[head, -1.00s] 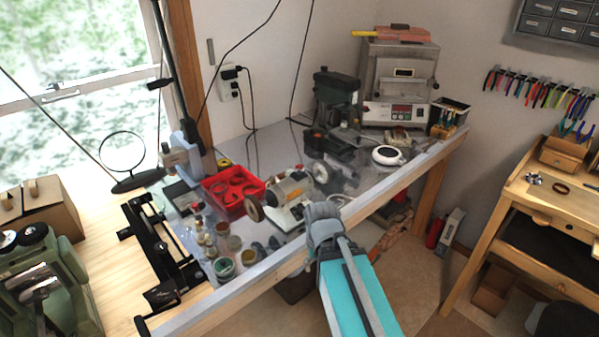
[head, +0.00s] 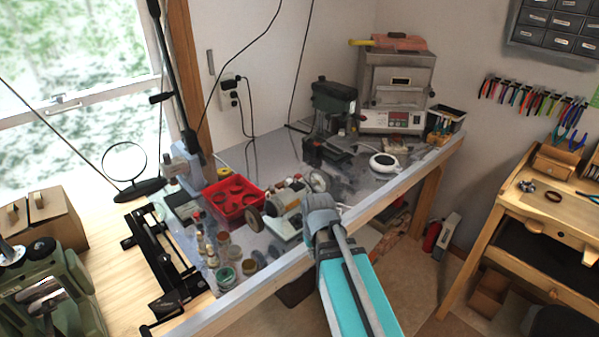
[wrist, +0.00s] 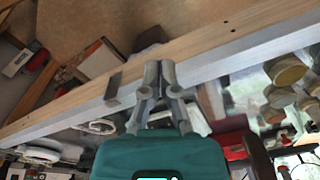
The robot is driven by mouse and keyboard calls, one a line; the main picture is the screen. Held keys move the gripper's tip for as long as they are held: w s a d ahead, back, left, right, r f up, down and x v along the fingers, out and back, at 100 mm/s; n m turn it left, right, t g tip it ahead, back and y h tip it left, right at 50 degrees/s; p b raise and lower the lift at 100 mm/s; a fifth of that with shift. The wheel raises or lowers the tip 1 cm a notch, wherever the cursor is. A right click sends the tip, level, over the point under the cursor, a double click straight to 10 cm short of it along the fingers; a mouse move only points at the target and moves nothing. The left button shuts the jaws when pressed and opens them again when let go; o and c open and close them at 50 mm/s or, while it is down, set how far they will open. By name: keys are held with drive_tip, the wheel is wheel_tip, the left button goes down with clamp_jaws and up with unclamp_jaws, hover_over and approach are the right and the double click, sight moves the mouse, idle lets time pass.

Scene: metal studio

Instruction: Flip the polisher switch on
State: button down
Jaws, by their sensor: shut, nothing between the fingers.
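The polisher (head: 287,200) stands on the metal-topped bench in the head view, a tan motor body with a brown wheel (head: 254,219) at its left and a pale wheel (head: 317,181) at its right. I cannot make out its switch. My gripper (head: 318,205) is at the bench's front edge, in front of the polisher's right end, and covers part of its base. In the wrist view my gripper (wrist: 160,70) has its fingers together with nothing between them, over the wooden front edge. I cannot tell whether it touches anything.
A red tray (head: 232,198) lies behind and left of the polisher, and several jars (head: 226,278) stand to its left. A white round device (head: 384,163) sits to the right. The wooden bench edge (head: 405,176) runs beneath my gripper. Floor is open in front.

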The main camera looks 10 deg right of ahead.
drive_tip(key=w+r+n+t+p, duration=0.1)
drive_tip(key=w+r+n+p, duration=0.1)
drive_tip(key=w+r+p, duration=0.8)
drive_tip(key=w+d+r+n+t+y+p, duration=0.1)
drive_tip(key=w+r+n+p, duration=0.2)
drive_tip(key=w+r+p, duration=0.6)
wheel_tip(320, 180, up, 6)
drive_tip(key=p, duration=0.4)
drive_tip(key=shift+w+d, duration=0.15)
drive_tip(key=shift+w, duration=0.25)
drive_tip(key=shift+f, duration=0.1)
drive_tip(key=b, duration=1)
hover_over(299, 183)
drive_tip(key=f, duration=1)
drive_tip(key=shift+s, duration=0.2)
drive_tip(key=shift+s+d+f+b, duration=0.1)
drive_tip(key=shift+s+f+b, duration=0.1)
drive_tip(key=shift+f+b, duration=1.45)
drive_tip(key=shift+d, duration=0.1)
